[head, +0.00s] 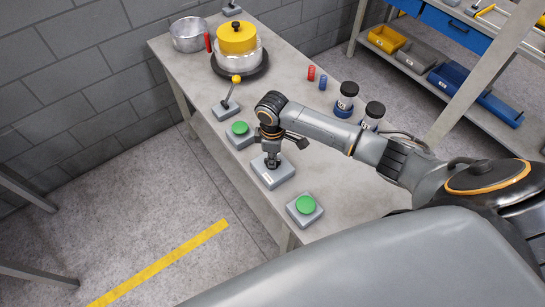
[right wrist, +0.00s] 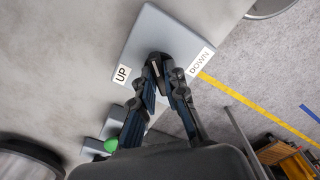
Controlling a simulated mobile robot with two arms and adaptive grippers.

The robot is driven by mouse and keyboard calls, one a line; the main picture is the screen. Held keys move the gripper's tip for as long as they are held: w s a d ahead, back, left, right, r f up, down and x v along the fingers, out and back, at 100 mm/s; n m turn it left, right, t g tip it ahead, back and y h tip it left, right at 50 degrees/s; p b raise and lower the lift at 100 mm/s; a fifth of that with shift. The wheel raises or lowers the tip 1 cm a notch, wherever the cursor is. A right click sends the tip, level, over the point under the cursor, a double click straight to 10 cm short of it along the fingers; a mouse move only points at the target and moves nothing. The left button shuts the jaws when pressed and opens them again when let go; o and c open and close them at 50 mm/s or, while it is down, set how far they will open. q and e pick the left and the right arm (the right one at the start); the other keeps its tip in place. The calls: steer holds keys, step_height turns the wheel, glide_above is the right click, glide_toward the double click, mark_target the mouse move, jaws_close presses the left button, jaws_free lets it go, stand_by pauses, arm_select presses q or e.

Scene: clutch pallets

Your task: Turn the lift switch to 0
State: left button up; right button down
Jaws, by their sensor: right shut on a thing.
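The lift switch is a grey box (head: 283,174) on the near edge of the table, below my right gripper (head: 272,160). In the right wrist view the box (right wrist: 155,33) carries an UP label (right wrist: 121,74) at its left corner and a DOWN label (right wrist: 202,62) at its right corner. My right gripper (right wrist: 161,68) is shut on the dark switch knob (right wrist: 158,57) in the middle of the box. The fingers hide much of the knob, and I cannot tell its exact angle. No 0 mark shows. My left gripper is not in view.
On the table (head: 200,65), green-button boxes stand on both sides of the switch, one farther (head: 240,129) and one nearer (head: 304,206). A yellow-knobbed lever (head: 235,81) stands beyond. Black-lidded jars (head: 346,96) stand to the right, behind my arm.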

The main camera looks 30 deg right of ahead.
steer(key=shift+m, duration=1.2)
steer(key=c, duration=1.3)
jaws_free()
steer(key=shift+r, duration=0.15)
step_height(320, 180, up, 12)
